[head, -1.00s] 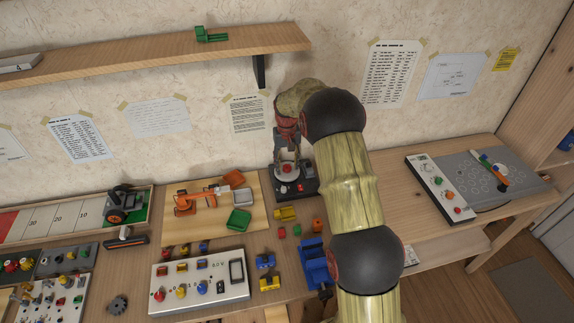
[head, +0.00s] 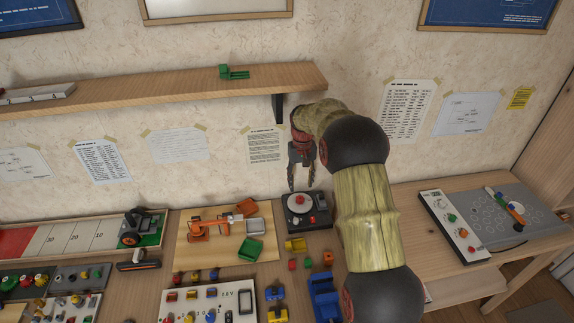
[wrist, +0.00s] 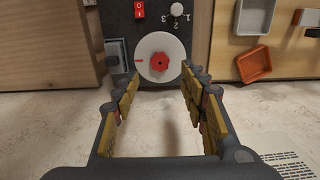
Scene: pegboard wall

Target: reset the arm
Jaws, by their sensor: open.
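My gripper (head: 301,185) hangs from my arm in front of the wall, fingers pointing down and apart, with nothing between them. In the wrist view my gripper (wrist: 163,92) shows both yellow-padded fingers spread wide. Below it stands a dark box (head: 318,217) with a white round dial and a red centre knob (head: 302,199). In the wrist view the white dial (wrist: 145,47) lies beyond the fingertips, with a red switch (wrist: 139,9) near it. The gripper appears apart from the dial.
A wooden shelf (head: 160,88) with a green part (head: 234,72) juts from the wall at upper left. A board with an orange toy arm (head: 200,230) and trays stands left. A blue vice-like object (head: 324,295) is near the front. A grey panel (head: 490,215) lies right.

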